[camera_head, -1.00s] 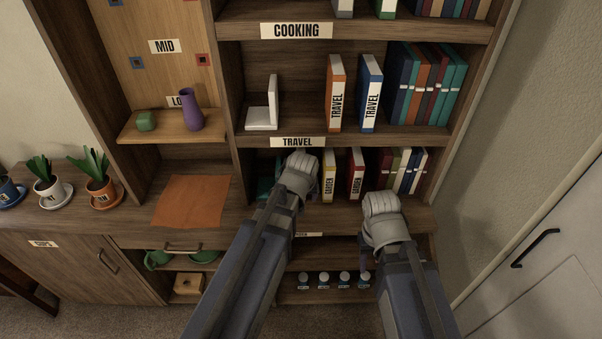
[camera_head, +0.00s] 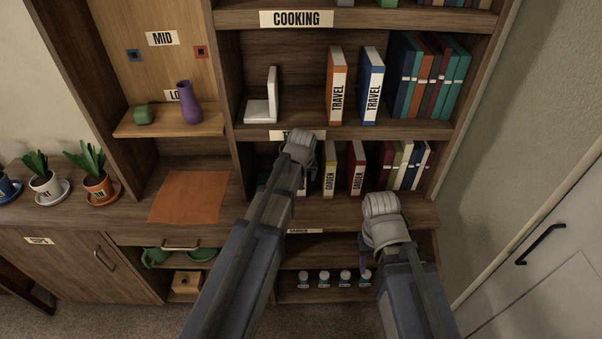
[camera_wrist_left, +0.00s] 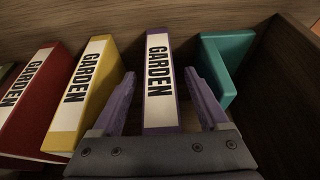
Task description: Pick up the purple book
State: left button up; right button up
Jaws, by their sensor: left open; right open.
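The purple book (camera_wrist_left: 160,78), with a white GARDEN label on its spine, stands upright on the shelf in the left wrist view. My left gripper (camera_wrist_left: 164,98) is open, with one finger on each side of the book's spine; whether they touch it I cannot tell. In the head view my left gripper (camera_head: 300,148) is in front of the lower shelf and hides most of the book; a sliver of white label (camera_head: 302,184) shows beside it. My right gripper (camera_head: 382,215) is open and empty, in front of the shelf edge, its fingers mostly hidden.
A yellow book (camera_wrist_left: 88,88) and a red book (camera_wrist_left: 38,98) stand on one side of the purple one. A teal bookend (camera_wrist_left: 226,62) and the dark shelf wall are on the other. The TRAVEL shelf (camera_head: 300,120) is just above my left gripper.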

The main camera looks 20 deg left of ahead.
pick_arm(q)
jog(key=shift+f, duration=0.1)
grip_shut()
dwell(0.6)
